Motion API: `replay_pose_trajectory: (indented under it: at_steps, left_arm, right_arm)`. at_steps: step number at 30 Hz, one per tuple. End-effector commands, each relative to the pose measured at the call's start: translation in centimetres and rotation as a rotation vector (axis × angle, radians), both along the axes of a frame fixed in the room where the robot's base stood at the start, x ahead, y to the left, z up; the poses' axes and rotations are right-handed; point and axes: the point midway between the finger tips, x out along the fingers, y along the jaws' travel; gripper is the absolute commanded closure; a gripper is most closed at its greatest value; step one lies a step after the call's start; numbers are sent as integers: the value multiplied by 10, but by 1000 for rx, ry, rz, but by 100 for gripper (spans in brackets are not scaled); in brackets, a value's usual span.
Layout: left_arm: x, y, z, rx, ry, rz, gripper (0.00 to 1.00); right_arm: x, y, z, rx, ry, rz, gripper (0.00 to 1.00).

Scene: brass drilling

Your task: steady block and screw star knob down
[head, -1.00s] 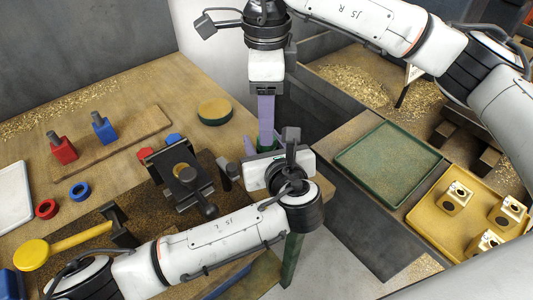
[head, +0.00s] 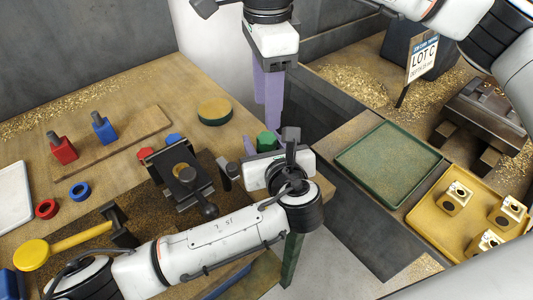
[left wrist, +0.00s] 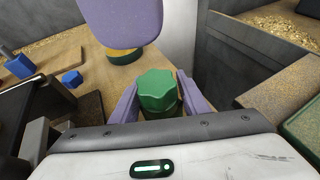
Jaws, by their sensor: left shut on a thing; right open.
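A green star knob (head: 266,140) shows just beyond my left gripper (head: 250,148). In the left wrist view the knob (left wrist: 157,86) stands upright between the purple fingers of my left gripper (left wrist: 159,104), with darker green below it. That lower part looks like the green block; it is mostly hidden, and my left gripper is shut on it. How far down the knob sits on the block cannot be told. My right gripper (head: 268,118) is open and empty, pointing down just above the knob. One of its purple fingers (left wrist: 122,20) fills the top of the left wrist view.
Red (head: 62,148) and blue (head: 104,128) blocks with studs stand on a wooden board. A black clamp (head: 180,178), a yellow hammer (head: 62,243) and a round pad (head: 215,110) lie nearby. At right are a green tray (head: 388,158) and a yellow tray (head: 425,220).

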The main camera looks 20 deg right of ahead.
Motion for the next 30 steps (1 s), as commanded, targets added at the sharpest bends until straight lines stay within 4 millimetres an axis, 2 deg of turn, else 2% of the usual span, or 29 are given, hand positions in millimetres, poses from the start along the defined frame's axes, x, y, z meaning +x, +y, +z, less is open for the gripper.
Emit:
replay_pose_trajectory:
  at_steps: [5, 18, 23, 30]
  left_arm:
    - [1, 1, 0, 2, 0, 3, 100]
    - [1, 2, 0, 3, -1, 3, 100]
    - [1, 2, 0, 3, -1, 3, 100]
    - [1, 2, 0, 4, -1, 4, 100]
  right_arm:
    - [0, 0, -9, 0, 0, -1, 52]
    - [0, 0, -71, -1, 1, -2, 52]
    - [0, 0, -79, 0, -1, -2, 52]
    - [0, 0, -80, 0, -2, -2, 52]
